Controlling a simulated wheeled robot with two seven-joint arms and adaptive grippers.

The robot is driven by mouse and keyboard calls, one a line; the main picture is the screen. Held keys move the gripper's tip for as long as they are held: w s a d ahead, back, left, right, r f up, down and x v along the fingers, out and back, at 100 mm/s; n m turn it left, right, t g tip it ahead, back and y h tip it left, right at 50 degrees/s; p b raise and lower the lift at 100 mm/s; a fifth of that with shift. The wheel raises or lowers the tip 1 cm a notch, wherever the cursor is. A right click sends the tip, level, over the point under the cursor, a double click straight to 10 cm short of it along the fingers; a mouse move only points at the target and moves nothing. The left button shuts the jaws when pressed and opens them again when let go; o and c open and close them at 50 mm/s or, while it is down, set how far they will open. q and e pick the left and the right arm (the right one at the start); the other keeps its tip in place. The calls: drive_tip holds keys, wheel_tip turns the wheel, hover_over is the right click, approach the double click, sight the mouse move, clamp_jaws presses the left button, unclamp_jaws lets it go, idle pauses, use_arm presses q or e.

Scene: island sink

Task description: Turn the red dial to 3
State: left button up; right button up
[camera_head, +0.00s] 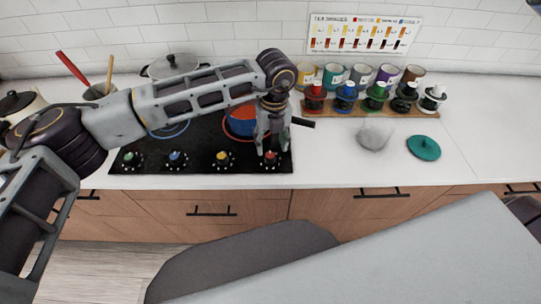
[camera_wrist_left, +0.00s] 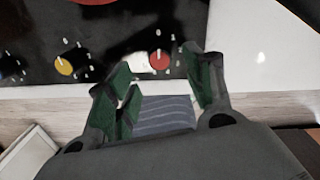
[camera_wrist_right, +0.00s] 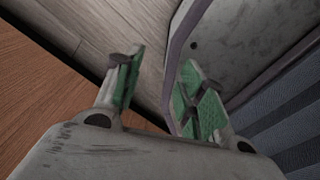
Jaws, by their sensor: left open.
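The red dial (camera_head: 270,157) is the rightmost of the dials along the front edge of the black cooktop (camera_head: 196,140). White marks surround it; the numbers and its setting are too small to read. My left gripper (camera_head: 271,149) is open and empty, pointing down over the red dial. In the left wrist view the red dial (camera_wrist_left: 159,61) shows between the two fingertips, slightly beyond them, with no clear contact. My right gripper (camera_wrist_right: 162,60) is open and empty in its wrist view, away from the cooktop.
A yellow dial (camera_head: 222,157), a blue dial (camera_head: 176,157) and a green dial (camera_head: 128,157) sit left of the red one. A blue and red pot (camera_head: 240,121) stands behind my left gripper. Bottles and cups fill a wooden rack (camera_head: 350,108) at right. The front counter strip is clear.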

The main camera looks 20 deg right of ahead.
sight(270, 155)
use_arm(q)
wheel_tip(270, 155, down, 4)
drive_tip(key=shift+a+r+b, duration=0.1)
drive_tip(key=shift+r+b, duration=0.05)
drive_tip(key=shift+b, duration=0.4)
drive_tip(key=shift+f, duration=0.7)
drive_tip(key=shift+f+b, duration=0.3)
drive_tip(key=shift+f, duration=0.05)
drive_tip(key=shift+c, duration=0.2)
drive_tip(key=c, duration=1)
use_arm(e)
drive_tip(key=shift+w+d+f, duration=0.1)
drive_tip(key=shift+d+f, duration=0.15)
drive_tip(key=shift+f, duration=0.25)
drive_tip(key=shift+w+d+f, duration=0.1)
drive_tip(key=shift+d+f, duration=0.15)
drive_tip(key=shift+f, duration=0.25)
